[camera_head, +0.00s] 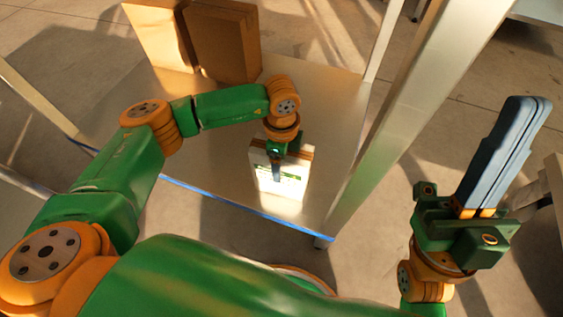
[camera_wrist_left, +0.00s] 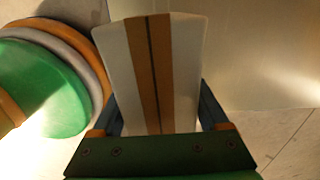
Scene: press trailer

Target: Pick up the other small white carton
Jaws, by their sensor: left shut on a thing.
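A small white carton (camera_head: 293,180) with a brown tape strip and a green print stands upright near the front edge of the metal shelf. In the left wrist view the white carton (camera_wrist_left: 184,75) with its brown strip lies between the blue fingers. My left gripper (camera_head: 277,173) is shut on this carton from above. Whether its base touches the shelf cannot be told. My right gripper (camera_head: 527,125) is raised at the right, away from the shelf, with its long blue fingers together and nothing seen between them. No second white carton shows.
Brown cardboard boxes (camera_head: 222,42) stand at the back of the metal shelf (camera_head: 325,100). A metal post (camera_head: 400,130) rises along the shelf's right side, between my arms. The shelf's front edge has a blue strip (camera_head: 225,196). The shelf's middle right is clear.

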